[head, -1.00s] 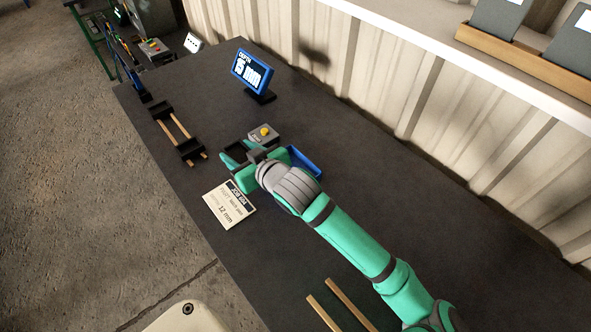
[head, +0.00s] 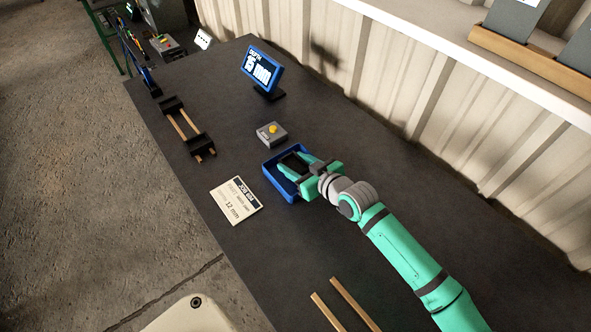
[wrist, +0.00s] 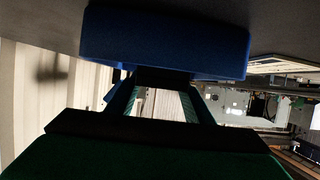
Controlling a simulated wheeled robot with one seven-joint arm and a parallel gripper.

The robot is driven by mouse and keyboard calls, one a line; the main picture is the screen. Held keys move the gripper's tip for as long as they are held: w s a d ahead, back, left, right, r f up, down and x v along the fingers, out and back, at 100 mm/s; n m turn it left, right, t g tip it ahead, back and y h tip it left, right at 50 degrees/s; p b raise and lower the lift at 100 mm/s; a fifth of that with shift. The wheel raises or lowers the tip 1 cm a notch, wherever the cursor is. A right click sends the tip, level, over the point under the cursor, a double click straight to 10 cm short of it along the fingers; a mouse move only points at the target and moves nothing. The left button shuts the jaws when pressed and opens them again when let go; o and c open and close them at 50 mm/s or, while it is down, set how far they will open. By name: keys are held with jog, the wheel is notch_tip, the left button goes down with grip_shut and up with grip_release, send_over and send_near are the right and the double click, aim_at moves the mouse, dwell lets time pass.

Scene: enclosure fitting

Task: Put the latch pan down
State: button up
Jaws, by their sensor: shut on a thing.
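The latch pan appears to be the small dark piece (head: 292,161) between my gripper's fingers; most of it is hidden by the jaws. My green gripper (head: 297,166) is shut on it, over the blue tray (head: 271,177). I cannot tell whether the dark piece touches the tray floor. In the wrist view the dark piece (wrist: 164,76) shows between the green fingers, close against the blue tray wall (wrist: 165,40).
A grey box with a yellow button (head: 271,133) stands just beyond the tray. A job card (head: 236,201) reading 12 mm lies left of it. A blue display (head: 263,69) reads 15 mm. A rail rack (head: 186,126) stands left; wooden strips (head: 340,305) lie in front.

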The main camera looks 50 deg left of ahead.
aim_at(295, 170)
jog(key=shift+w+f, duration=0.1)
jog(key=shift+f, duration=1.5)
jog(key=shift+f, duration=0.15)
jog(key=o, duration=1.2)
jog(key=v, duration=1.2)
